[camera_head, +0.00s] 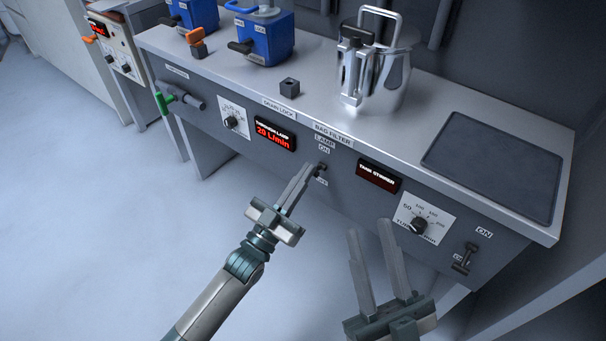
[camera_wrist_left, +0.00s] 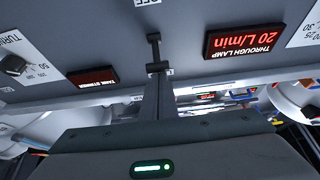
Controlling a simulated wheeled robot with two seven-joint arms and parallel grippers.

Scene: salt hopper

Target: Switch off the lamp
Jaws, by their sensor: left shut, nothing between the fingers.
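The lamp switch (camera_head: 321,168) is a small dark lever on the grey front panel, between an ON label above and an OFF label below. In the left wrist view, upside down, the switch (camera_wrist_left: 154,50) stands just beyond my fingertips; its exact setting is hard to tell. My left gripper (camera_head: 305,168) is shut and empty, its tips at or very close to the switch; contact is unclear. The lamp display (camera_head: 275,135) glows red with "20 L/min". My right gripper (camera_head: 369,228) is open and empty, in front of the panel to the right.
A dark stirrer display (camera_head: 378,177), a dial (camera_head: 418,225) and another lever switch (camera_head: 465,258) lie to the right on the panel. A metal jug (camera_head: 383,75) and blue units (camera_head: 265,38) stand on the bench top.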

